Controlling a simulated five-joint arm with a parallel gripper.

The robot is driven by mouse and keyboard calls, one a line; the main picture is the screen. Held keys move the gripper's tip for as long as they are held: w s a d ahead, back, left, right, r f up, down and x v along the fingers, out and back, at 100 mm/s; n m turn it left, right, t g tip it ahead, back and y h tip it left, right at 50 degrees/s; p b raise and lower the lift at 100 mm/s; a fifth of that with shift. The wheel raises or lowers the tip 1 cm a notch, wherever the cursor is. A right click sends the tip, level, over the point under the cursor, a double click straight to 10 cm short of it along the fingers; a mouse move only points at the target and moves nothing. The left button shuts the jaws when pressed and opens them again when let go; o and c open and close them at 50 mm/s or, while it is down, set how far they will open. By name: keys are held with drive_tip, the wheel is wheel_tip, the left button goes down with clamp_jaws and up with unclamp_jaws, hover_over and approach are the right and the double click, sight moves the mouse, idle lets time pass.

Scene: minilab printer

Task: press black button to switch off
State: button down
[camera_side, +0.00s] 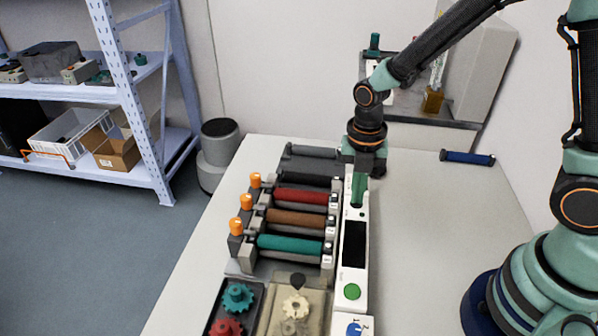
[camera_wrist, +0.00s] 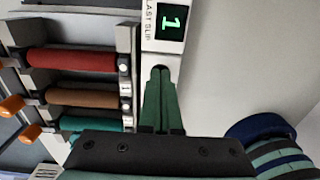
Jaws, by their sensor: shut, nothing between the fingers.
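The white control panel (camera_side: 361,272) is a long narrow strip on the table, with a black rectangle (camera_side: 354,244) and a round green button (camera_side: 351,291) toward its near end. The black button (camera_wrist: 160,69) shows partly as a dark round spot on the panel, just beyond my fingertips in the wrist view. My gripper (camera_side: 357,204) points down over the panel's far part, its green fingers shut and empty; it also shows in the wrist view (camera_wrist: 160,80). The fingertips overlap the black button; I cannot tell whether they touch it.
Red (camera_side: 301,196), brown (camera_side: 296,218) and teal (camera_side: 290,243) rollers lie in a rack left of the panel. Orange-topped knobs (camera_side: 235,226) stand at its left end. Gears (camera_side: 238,297) sit near the front. A dark blue roller (camera_side: 467,158) lies right; table around it is clear.

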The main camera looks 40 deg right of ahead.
drive_tip(key=shift+s+f, duration=0.15)
drive_tip(key=shift+f, duration=0.55)
wheel_tip(320, 180, up, 15)
drive_tip(key=w, duration=0.1)
drive_tip(key=shift+d, duration=0.1)
drive_tip(key=s+d+r+m+t, duration=0.2)
drive_tip(key=s+d+m+t, duration=0.1)
drive_tip(key=m, duration=1)
drive_tip(key=s+d+r+m+t, duration=0.2)
drive_tip(key=s+d+r+m, duration=0.1)
drive_tip(key=m, duration=1.1)
drive_tip(key=shift+s+r+t, duration=0.15)
drive_tip(key=shift+t, duration=0.25)
